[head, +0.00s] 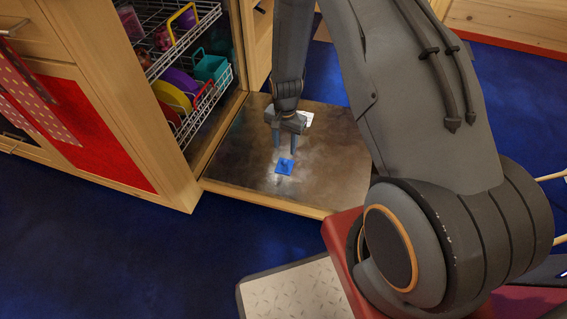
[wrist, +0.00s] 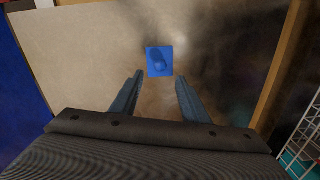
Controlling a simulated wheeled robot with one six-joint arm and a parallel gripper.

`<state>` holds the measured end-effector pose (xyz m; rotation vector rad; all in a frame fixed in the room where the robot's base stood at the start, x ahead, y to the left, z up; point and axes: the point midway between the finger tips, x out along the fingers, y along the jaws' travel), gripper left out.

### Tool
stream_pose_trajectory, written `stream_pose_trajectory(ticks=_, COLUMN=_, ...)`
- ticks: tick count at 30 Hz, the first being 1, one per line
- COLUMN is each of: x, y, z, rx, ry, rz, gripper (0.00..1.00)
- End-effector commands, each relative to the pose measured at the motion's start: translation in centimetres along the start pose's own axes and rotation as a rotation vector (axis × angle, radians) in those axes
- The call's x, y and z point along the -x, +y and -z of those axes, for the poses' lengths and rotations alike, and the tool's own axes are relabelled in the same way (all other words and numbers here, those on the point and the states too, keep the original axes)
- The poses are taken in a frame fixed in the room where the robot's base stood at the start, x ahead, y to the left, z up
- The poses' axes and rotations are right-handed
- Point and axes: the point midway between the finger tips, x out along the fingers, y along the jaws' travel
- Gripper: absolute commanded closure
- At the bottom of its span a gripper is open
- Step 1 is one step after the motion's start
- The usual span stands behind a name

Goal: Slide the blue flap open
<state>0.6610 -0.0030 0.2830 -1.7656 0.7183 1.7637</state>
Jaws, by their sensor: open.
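The blue flap (head: 285,166) is a small blue square on the inner face of the lowered dishwasher door (head: 330,188). In the wrist view the flap (wrist: 159,62) shows a rounded raised part on its face and lies just beyond my fingertips. My gripper (head: 284,150) points down over the door, close to the flap. In the wrist view my gripper (wrist: 157,77) is open, with its two fingers apart and nothing between them. I cannot tell whether a fingertip touches the flap.
Two wire racks, an upper one (head: 165,40) and a lower one (head: 205,98), hold colourful dishes at the left of the door. A wooden cabinet with a red panel (head: 85,128) stands further left. Blue floor (head: 130,255) lies clear in front.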

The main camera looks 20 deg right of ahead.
Motion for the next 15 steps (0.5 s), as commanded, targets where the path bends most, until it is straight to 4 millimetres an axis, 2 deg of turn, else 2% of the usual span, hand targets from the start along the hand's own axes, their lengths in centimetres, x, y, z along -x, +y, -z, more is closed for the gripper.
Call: stream_pose_trajectory(ticks=15, x=-7.0, y=-0.1, z=0.1, rx=-0.009, ry=0.0, rz=-0.001, gripper=0.59)
